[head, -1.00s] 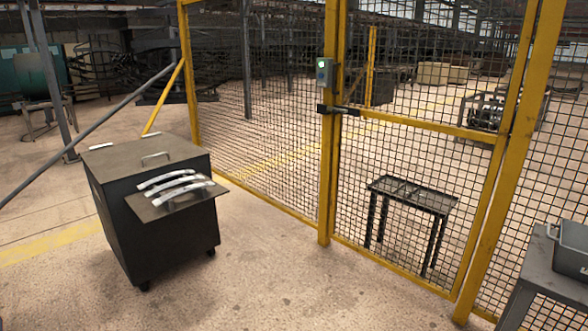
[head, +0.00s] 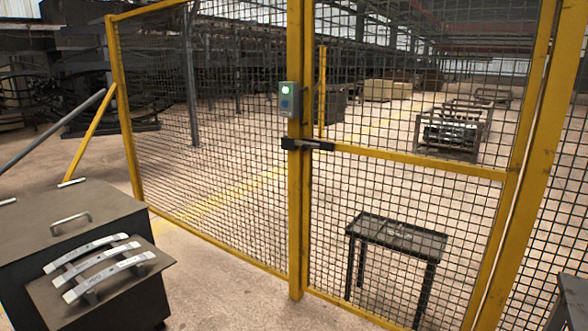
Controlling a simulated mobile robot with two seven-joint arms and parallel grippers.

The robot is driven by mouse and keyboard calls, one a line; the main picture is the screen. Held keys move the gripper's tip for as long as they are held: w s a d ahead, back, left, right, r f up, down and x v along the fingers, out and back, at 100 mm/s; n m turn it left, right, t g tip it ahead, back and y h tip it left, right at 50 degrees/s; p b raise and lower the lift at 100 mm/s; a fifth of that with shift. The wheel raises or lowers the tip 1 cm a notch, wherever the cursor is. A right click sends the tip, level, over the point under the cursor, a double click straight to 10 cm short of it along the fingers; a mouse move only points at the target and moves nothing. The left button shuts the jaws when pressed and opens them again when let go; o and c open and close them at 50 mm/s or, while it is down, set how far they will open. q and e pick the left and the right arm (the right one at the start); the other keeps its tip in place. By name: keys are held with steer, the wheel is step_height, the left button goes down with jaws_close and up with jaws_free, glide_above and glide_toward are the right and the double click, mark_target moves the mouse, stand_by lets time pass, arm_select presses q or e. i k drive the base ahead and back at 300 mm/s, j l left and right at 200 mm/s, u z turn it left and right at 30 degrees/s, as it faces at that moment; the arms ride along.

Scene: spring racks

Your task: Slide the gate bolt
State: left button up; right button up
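The gate bolt (head: 308,145) is a dark bar mounted across the yellow post and the edge of the mesh gate (head: 420,163), at the height of the gate's middle rail. It spans from the post to the gate side, with a lighter patch near its middle. A grey box (head: 289,100) with a lit green lamp and a blue button sits on the post just above it. Neither of my grippers shows in the head view.
A dark wheeled cabinet (head: 40,225) with a shelf of several curved metal pieces (head: 100,265) stands at the lower left. Behind the mesh is a small dark table (head: 400,236). The floor before the post is clear. A grey stand edge (head: 573,300) shows at the lower right.

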mark_target(305, 145)
steer(key=i+j+z, duration=0.2)
steer(key=i+j, duration=0.3)
steer(key=i, duration=0.4)
